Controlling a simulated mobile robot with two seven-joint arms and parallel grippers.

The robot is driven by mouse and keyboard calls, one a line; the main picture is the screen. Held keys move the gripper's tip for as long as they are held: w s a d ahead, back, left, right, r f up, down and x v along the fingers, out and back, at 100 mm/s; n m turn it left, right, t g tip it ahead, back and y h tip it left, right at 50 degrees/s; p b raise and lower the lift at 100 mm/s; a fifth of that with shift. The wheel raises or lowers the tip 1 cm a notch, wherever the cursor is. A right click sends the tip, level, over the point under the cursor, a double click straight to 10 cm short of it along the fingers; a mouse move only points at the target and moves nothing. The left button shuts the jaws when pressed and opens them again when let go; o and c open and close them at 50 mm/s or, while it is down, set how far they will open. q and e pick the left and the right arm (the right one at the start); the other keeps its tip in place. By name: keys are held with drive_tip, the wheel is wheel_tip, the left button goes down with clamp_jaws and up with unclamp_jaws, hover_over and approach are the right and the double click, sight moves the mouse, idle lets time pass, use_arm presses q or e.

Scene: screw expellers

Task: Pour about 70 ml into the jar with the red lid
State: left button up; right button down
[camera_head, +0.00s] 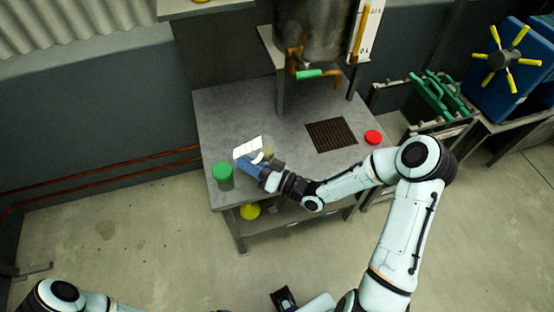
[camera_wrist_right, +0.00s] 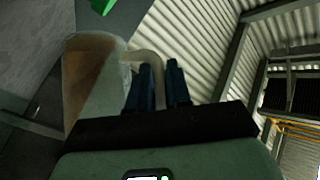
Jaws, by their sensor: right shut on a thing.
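A clear jug (camera_head: 268,152) with a white marked side is at the left part of the grey table. My right gripper (camera_head: 252,165) is shut on its handle. In the right wrist view the dark blue fingers (camera_wrist_right: 160,85) close around the pale handle, and the jug (camera_wrist_right: 92,85) shows brownish-orange contents. I cannot tell the exact level or whether the jug's base touches the table. The red lid (camera_head: 373,137) is at the table's right edge; the jar under it barely shows. My left arm enters at the bottom left; its gripper is not clearly seen.
A green-lidded jar (camera_head: 222,176) stands just left of the jug. A metal tank (camera_head: 312,30) with a green-handled tap (camera_head: 310,74) hangs over the back of the table. A dark drain grate (camera_head: 331,134) lies mid-right. A yellow funnel (camera_head: 250,211) is on the lower shelf.

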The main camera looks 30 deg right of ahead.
use_arm(q)
drive_tip(key=shift+s+f+b, duration=0.2)
drive_tip(key=shift+f+b, duration=0.25)
drive_tip(key=shift+f, duration=0.05)
use_arm(e)
drive_tip(key=shift+s+d+f+t, duration=0.1)
drive_tip(key=shift+d+t, duration=0.05)
drive_tip(key=shift+t, duration=0.25)
use_arm(q)
drive_tip(key=shift+s+f+b, duration=0.15)
drive_tip(key=shift+f+b, duration=0.15)
drive_tip(key=shift+f, duration=0.05)
use_arm(e)
drive_tip(key=shift+s+d+r+m+t+y, duration=0.1)
drive_tip(key=shift+d+r+m+t+y, duration=0.25)
drive_tip(key=shift+r+m+t, duration=0.3)
idle(1.1)
use_arm(q)
drive_tip(key=shift+s+f+b, duration=0.15)
drive_tip(key=shift+f+b, duration=0.2)
drive_tip(key=shift+f, duration=0.05)
use_arm(e)
drive_tip(key=shift+s+d+r+m+t, duration=0.15)
drive_tip(key=shift+d+r+m+t, duration=0.1)
drive_tip(key=shift+m+t, duration=0.2)
idle(0.5)
